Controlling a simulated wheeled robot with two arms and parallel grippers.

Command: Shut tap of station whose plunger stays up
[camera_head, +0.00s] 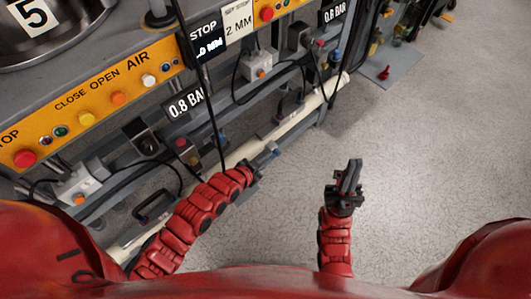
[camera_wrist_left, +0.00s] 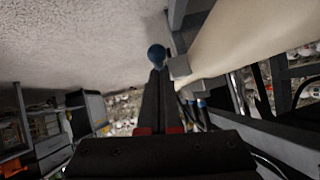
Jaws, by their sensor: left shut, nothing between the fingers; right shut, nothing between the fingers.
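My left gripper (camera_head: 267,155) is shut and empty beside the cream pipe under the stations. A blue round knob (camera_wrist_left: 156,54), which looks like a tap handle, shows just past its fingertips in the left wrist view; whether they touch, I cannot tell. In the head view a small blue part (camera_head: 278,153) shows at the fingertips. Another blue part (camera_head: 222,136) sits further left by the pipe. My right gripper (camera_head: 347,178) is shut and empty over bare floor. The plungers are not in view, so I cannot tell which stays up.
The cream pipe (camera_head: 299,118) runs low along the bench front; it fills the upper right of the left wrist view (camera_wrist_left: 240,35). An orange button panel (camera_head: 90,112), black cables and a 0.8 BAR sign (camera_head: 186,103) are close by. The floor at right (camera_head: 440,170) is clear.

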